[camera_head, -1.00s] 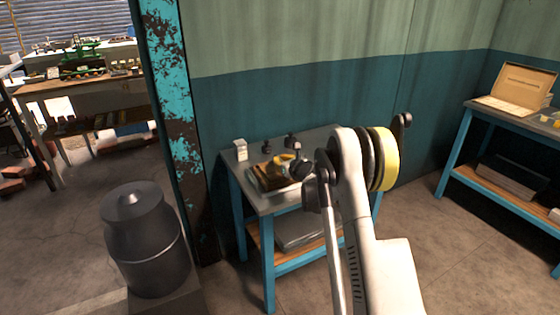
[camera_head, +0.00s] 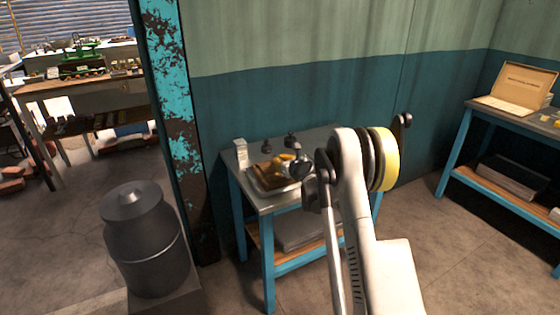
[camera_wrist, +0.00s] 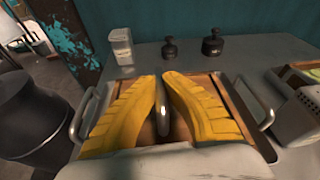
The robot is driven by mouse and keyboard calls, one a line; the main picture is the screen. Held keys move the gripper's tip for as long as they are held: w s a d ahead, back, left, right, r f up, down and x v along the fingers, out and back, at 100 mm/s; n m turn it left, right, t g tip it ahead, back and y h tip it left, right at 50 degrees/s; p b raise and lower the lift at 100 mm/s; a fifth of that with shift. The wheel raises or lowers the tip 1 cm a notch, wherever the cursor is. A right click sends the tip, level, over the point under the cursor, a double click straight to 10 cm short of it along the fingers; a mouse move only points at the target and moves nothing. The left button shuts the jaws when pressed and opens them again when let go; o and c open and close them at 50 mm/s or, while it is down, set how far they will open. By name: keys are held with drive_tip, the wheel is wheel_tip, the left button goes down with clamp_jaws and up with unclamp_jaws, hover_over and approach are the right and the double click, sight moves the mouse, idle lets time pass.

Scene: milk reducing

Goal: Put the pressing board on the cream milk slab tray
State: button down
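The pressing board (camera_head: 277,173) is a brown wooden board with an upright silver handle (camera_wrist: 164,112). It lies in or just over the shallow metal slab tray (camera_head: 259,190) on the small table. In the wrist view the tray's looped metal handles (camera_wrist: 78,116) show at both sides, and brown wood shows around my fingers. My gripper (camera_wrist: 162,80) has yellow fingers close together, one on each side of the silver handle, and appears shut on it. In the head view my gripper (camera_head: 290,162) is above the board. The fingers hide most of the board and tray, including any slab.
Two dark weights (camera_wrist: 169,48) and a white box (camera_wrist: 121,46) stand behind the tray. A light-grey perforated device (camera_wrist: 297,118) is close at the right. The table's back surface is partly clear.

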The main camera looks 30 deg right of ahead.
drive_tip(key=c, duration=1.5)
unclamp_jaws()
drive_tip(key=shift+c, duration=0.2)
drive_tip(key=v, duration=1.2)
drive_tip(key=s+a+r+n+g+y, duration=0.1)
drive_tip(key=s+a+r+n+g, duration=0.1)
drive_tip(key=s+a+r+n, duration=0.55)
drive_tip(key=s+a+r+n+g+y, duration=0.15)
drive_tip(key=s+a+r+n, duration=0.25)
drive_tip(key=s+a+n, duration=0.55)
drive_tip(key=s+a+f+n+g+h, duration=0.1)
drive_tip(key=s+a+n+g, duration=0.1)
drive_tip(key=s+n, duration=0.7)
drive_tip(key=s+a+f+n+g+h, duration=0.1)
drive_tip(key=s+a+n, duration=0.3)
drive_tip(key=s+n, duration=0.5)
drive_tip(key=s+f+g, duration=0.1)
drive_tip(key=s, duration=0.3)
drive_tip(key=shift+a+f, duration=0.15)
drive_tip(key=shift+f, duration=0.2)
